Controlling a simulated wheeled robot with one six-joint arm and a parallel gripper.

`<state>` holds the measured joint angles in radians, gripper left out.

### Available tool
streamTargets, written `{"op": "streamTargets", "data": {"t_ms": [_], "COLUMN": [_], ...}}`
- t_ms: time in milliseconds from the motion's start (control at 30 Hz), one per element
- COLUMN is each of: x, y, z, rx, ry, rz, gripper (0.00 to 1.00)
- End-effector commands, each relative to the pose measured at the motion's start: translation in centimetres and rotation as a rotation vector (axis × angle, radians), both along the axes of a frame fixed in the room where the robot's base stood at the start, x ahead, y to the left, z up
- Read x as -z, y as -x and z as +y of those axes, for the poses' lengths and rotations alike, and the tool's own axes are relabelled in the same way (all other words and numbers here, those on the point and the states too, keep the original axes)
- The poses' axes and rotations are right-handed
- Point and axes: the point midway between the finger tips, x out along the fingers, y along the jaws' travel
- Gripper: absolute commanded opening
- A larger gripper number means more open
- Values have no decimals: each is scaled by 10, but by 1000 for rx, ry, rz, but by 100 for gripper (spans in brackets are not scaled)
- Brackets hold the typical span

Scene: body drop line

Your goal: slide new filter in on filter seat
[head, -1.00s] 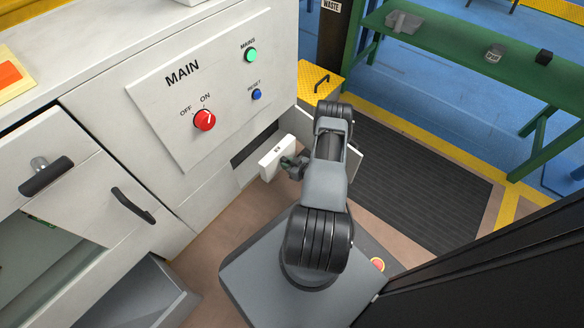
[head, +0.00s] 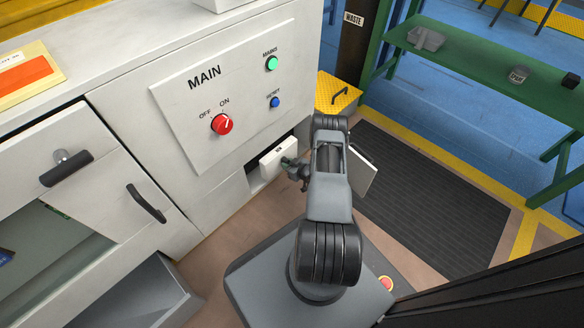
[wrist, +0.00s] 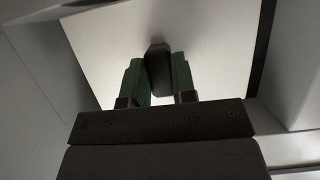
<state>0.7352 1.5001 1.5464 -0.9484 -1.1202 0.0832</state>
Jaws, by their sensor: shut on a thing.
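The new filter (head: 276,160) is a white box at the dark opening of the filter seat (head: 253,170), low in the cabinet front. It covers part of that opening; how far it is inside I cannot tell. My gripper (head: 293,168) is on the near side of the filter, partly hidden by my arm. In the wrist view, the green fingers of my gripper (wrist: 158,82) are shut on the dark handle (wrist: 158,62) of the filter. The filter's pale face (wrist: 215,50) fills the upper middle there.
The control panel (head: 228,95) with a red knob is above the opening. An open drawer (head: 140,295) is at lower left. A yellow step (head: 336,95) stands beyond the cabinet corner.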

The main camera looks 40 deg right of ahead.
Motion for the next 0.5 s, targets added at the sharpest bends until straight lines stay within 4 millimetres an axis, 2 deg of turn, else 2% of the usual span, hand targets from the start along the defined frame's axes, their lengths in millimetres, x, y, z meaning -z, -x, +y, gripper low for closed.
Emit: {"op": "streamTargets", "data": {"t_ms": [500], "x": [2], "y": [-34], "z": [6], "rx": [0], "ry": [1], "rz": [-2], "gripper": [0]}}
